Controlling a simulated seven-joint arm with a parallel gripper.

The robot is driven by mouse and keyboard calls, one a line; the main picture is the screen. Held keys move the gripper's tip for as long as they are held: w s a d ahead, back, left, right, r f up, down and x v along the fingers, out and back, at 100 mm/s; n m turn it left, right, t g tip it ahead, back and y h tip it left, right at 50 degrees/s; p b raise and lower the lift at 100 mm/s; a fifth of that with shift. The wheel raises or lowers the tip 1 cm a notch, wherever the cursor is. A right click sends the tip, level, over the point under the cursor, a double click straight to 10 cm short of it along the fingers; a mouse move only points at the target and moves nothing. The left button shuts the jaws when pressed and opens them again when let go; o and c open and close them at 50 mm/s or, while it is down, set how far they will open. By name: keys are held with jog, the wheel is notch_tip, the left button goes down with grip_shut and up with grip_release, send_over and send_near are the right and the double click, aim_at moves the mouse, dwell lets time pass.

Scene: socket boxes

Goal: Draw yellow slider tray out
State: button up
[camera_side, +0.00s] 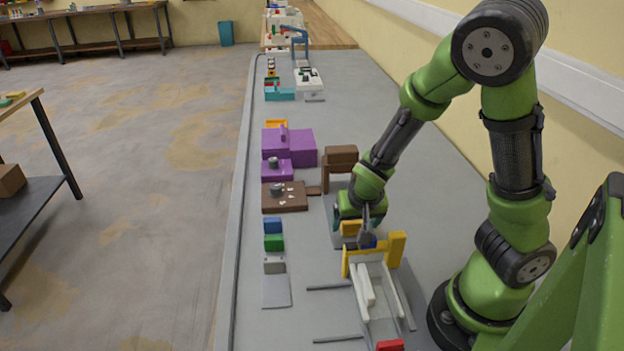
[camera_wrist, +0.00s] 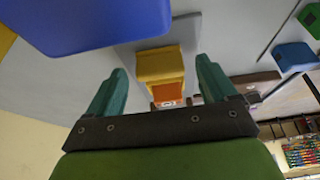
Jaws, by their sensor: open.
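A yellow slider piece with an orange front (camera_wrist: 161,62) shows in the wrist view between the fingers of my gripper (camera_wrist: 161,68). The teal fingers stand apart on either side of it, with visible gaps and no clear contact. In the side view my gripper (camera_side: 362,212) points down beside a small yellow piece (camera_side: 350,228), which looks like the same one. The wrist and fingers partly hide it, and I cannot tell how far its tray is drawn out.
A white rail fixture with a yellow frame (camera_side: 397,248) stands close in front of my gripper. A blue block (camera_wrist: 90,22) fills the wrist view's upper left. Brown (camera_side: 286,200) and purple (camera_side: 300,147) boxes stand to the left.

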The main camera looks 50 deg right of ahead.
jog(key=shift+v, duration=1.75)
notch_tip(320, 180, up, 6)
jog(key=shift+r, duration=0.2)
jog(key=shift+w+d, duration=0.1)
jog(key=s+a+r+n+y, duration=0.1)
jog(key=a, duration=0.1)
jog(key=s+a+n+y, duration=0.1)
jog(key=a+n, duration=0.1)
jog(key=a, duration=0.1)
jog(key=s+a+r+n+y, duration=0.1)
jog(key=a+n+y, duration=0.1)
jog(key=shift+s+a+r, duration=0.2)
jog(key=shift+a+r, duration=0.05)
jog(key=shift+r, duration=0.05)
notch_tip(320, 180, up, 9)
jog(key=s+t+y, duration=0.1)
jog(key=s+t, duration=0.1)
jog(key=t, duration=0.2)
jog(key=shift+a, duration=0.45)
